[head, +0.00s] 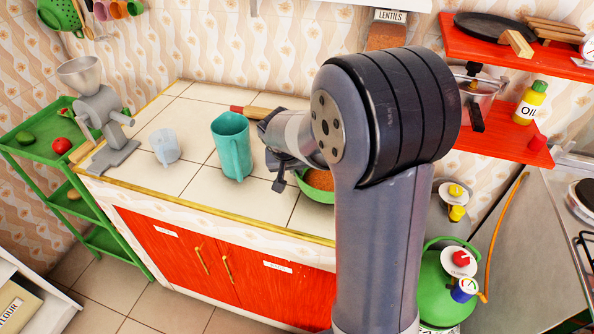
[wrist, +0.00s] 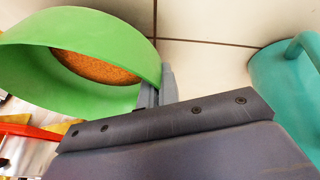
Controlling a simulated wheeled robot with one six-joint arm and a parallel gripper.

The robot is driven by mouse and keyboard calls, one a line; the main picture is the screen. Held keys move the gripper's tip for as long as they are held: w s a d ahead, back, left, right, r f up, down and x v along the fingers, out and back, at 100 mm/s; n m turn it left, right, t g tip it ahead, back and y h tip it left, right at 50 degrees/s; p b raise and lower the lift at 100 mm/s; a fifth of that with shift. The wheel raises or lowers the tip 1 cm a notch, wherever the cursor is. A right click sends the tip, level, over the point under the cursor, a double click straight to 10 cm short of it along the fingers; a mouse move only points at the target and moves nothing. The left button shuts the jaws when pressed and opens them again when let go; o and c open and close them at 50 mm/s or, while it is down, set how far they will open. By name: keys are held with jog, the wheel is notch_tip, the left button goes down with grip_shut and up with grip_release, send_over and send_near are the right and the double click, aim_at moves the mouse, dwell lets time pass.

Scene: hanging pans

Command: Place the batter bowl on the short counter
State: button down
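The batter bowl appears to be the green bowl (head: 313,192) with grainy orange-brown contents, partly behind my arm at the right of the tiled counter (head: 195,185). It fills the upper left of the wrist view (wrist: 125,35). My gripper (head: 287,177) is at the bowl's left side. In the wrist view its two fingers (wrist: 158,88) are close together at the bowl's rim, with the wall seemingly pinched between them. I cannot tell whether the bowl touches the counter. I cannot tell which surface is the short counter.
A teal pitcher (head: 232,147) stands left of my gripper, with a pale blue cup (head: 165,147) and a metal grinder (head: 100,115) further left. A rolling pin (head: 256,112) lies behind. Counter tiles in front of the pitcher are clear. Red shelves (head: 515,130) are at right.

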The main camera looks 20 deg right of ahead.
jog(key=shift+f, duration=0.3)
jog(key=shift+f, duration=0.15)
jog(key=c, duration=1.7)
grip_release()
jog(key=shift+r, duration=0.3)
jog(key=v, duration=1.1)
jog(key=shift+s+a+r, duration=0.2)
jog(key=shift+r, duration=0.1)
